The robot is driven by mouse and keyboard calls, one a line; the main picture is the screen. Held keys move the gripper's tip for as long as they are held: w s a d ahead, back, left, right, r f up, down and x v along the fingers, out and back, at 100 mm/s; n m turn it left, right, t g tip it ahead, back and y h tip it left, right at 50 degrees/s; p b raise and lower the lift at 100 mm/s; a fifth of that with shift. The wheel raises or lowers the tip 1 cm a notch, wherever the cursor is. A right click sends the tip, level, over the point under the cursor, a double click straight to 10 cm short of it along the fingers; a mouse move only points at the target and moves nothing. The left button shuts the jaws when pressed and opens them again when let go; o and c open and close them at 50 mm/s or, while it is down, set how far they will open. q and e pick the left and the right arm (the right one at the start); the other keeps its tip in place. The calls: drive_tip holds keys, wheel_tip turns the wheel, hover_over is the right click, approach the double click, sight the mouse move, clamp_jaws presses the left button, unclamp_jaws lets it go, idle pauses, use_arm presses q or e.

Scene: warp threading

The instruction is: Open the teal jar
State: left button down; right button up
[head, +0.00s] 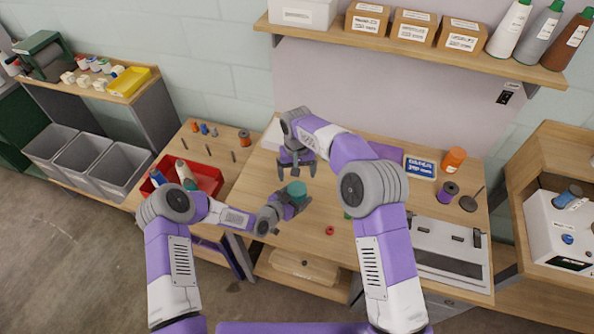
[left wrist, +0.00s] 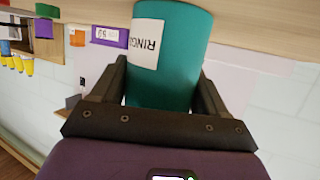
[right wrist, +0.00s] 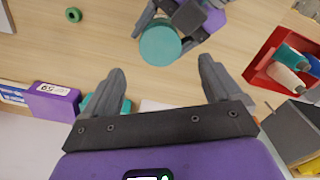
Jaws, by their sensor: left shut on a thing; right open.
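The teal jar (head: 296,190) stands near the middle of the table, with its round teal top facing up. My left gripper (head: 284,203) is shut around its side. In the left wrist view the jar (left wrist: 172,60) sits between the two fingers and bears a white label reading "RINGS". My right gripper (head: 297,172) is open and empty, above and behind the jar. In the right wrist view the jar's top (right wrist: 160,46) lies beyond the open fingertips (right wrist: 161,82), apart from them.
A small red ring (head: 330,230) lies on the table right of the jar. A red tray (head: 207,176) with bottles is at the left. An orange bottle (head: 454,159), a purple spool (head: 448,192) and a blue-white box (head: 420,168) stand at the right. Bare tabletop lies in front of the jar.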

sight(297, 188)
drive_tip(key=m, duration=0.9)
drive_tip(key=shift+w+m, duration=0.1)
drive_tip(key=shift+m, duration=0.2)
drive_tip(key=shift+f, duration=3.95)
drive_tip(key=c, duration=1.1)
drive_tip(key=n, duration=0.6)
drive_tip(key=shift+n, duration=0.4)
drive_tip(key=o, duration=1.2)
